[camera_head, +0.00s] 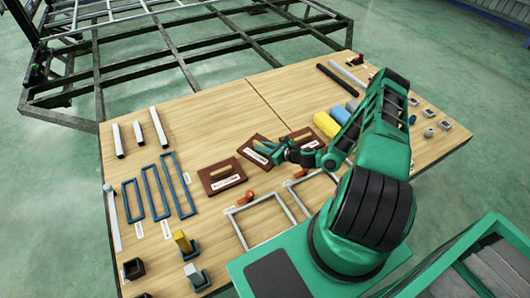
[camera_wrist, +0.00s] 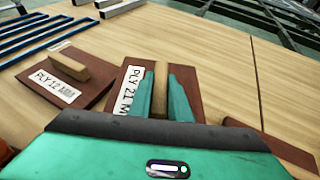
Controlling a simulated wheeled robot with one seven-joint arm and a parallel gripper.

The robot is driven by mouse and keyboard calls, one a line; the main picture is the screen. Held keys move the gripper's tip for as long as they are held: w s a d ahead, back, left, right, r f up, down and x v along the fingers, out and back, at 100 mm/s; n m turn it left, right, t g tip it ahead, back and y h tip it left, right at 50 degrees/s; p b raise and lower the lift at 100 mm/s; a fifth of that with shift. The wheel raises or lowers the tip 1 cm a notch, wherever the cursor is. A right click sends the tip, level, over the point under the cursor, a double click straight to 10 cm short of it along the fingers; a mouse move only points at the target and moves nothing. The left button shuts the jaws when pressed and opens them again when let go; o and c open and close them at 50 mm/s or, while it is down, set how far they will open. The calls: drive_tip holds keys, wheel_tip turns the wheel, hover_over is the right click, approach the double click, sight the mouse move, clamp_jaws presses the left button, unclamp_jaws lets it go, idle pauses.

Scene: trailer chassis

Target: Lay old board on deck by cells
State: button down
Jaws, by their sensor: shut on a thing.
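Three dark brown boards with light wooden handles and white labels show on the wooden deck (camera_head: 215,115). My gripper (camera_wrist: 161,92) is shut on the handle (camera_wrist: 160,74) of the middle board (camera_wrist: 132,72), whose label reads "PLY 21 M" before my finger covers the rest. In the head view my gripper (camera_head: 264,150) hides part of this board (camera_head: 249,146). I cannot tell whether the board touches the deck. The left board (camera_head: 211,179), labelled "PLY 12 MM" in the wrist view (camera_wrist: 97,82), lies flat. The right board (camera_head: 301,136) is partly hidden by my arm.
Blue rectangular frames (camera_head: 155,205) lie on the left, and pale frames (camera_head: 262,222) lie at the near side. Yellow (camera_head: 326,124) and blue blocks stand right of the boards. A dark metal chassis frame (camera_head: 180,60) lies beyond the deck. The deck's middle back is clear.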

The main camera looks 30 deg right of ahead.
drive_tip(key=shift+w+d+f, duration=0.3)
drive_tip(key=shift+w+d, duration=0.05)
drive_tip(key=shift+d, duration=0.1)
wheel_tip(320, 180, down, 4)
drive_tip(key=shift+f, duration=0.1)
drive_tip(key=c, duration=1.6)
unclamp_jaws()
drive_tip(key=shift+c, duration=0.2)
